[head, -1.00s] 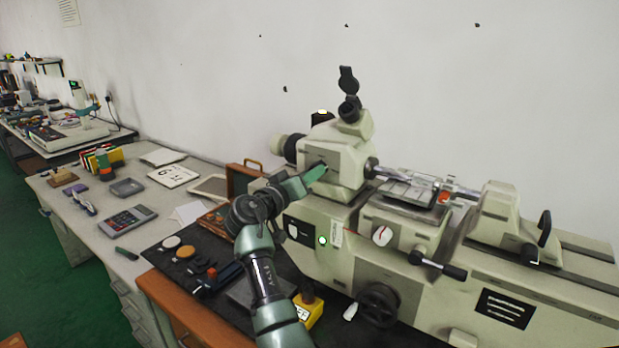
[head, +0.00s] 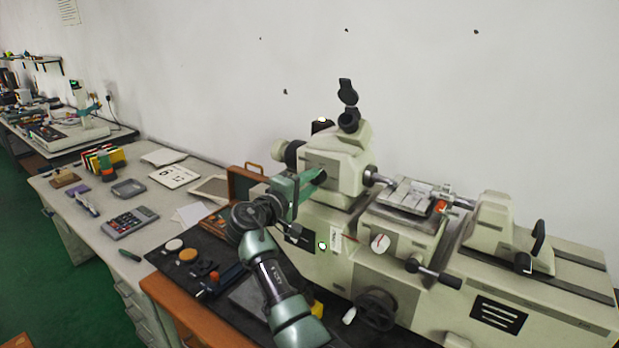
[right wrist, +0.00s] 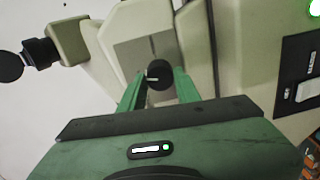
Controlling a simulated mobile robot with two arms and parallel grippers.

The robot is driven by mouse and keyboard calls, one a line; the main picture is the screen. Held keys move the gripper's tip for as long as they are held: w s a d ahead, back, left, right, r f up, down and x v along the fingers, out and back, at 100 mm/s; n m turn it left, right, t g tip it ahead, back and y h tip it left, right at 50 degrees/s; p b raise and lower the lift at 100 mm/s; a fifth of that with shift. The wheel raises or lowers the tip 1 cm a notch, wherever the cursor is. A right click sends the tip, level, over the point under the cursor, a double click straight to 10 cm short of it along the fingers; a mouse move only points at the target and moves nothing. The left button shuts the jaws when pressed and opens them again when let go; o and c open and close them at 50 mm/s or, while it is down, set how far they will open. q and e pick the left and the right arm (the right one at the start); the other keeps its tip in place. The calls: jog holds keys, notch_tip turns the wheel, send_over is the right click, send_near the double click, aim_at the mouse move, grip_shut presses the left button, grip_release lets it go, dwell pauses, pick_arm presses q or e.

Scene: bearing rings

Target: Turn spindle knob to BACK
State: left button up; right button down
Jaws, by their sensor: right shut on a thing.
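The spindle knob (right wrist: 160,70) is a small round black knob with a white pointer line, on a grey plate of the cream measuring machine (head: 335,170). In the right wrist view the pointer line points to the left. My right gripper (right wrist: 159,82) has its green fingers on either side of the knob, shut on it. In the head view the right gripper (head: 318,177) reaches the machine's headstock, and the knob is hidden there. I cannot read any label around the knob. My left gripper is not in view.
A dial with a red pointer (head: 380,243), a black handwheel (head: 376,310) and a lever (head: 434,273) are on the machine's front. A black mat (head: 178,270) with small parts lies left of my arm.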

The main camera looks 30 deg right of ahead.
jog(key=shift+d+r+n+p, duration=0.1)
jog(key=shift+r+n+p, duration=0.1)
jog(key=shift+n+p, duration=1)
jog(key=shift+n+b, duration=0.3)
jog(key=shift+n, duration=0.2)
jog(key=c, duration=1)
grip_release()
jog(key=shift+d+f, duration=0.15)
jog(key=b+v, duration=0.3)
jog(key=v, duration=0.4)
jog(key=shift+s+a, duration=0.1)
jog(key=shift+a, duration=0.35)
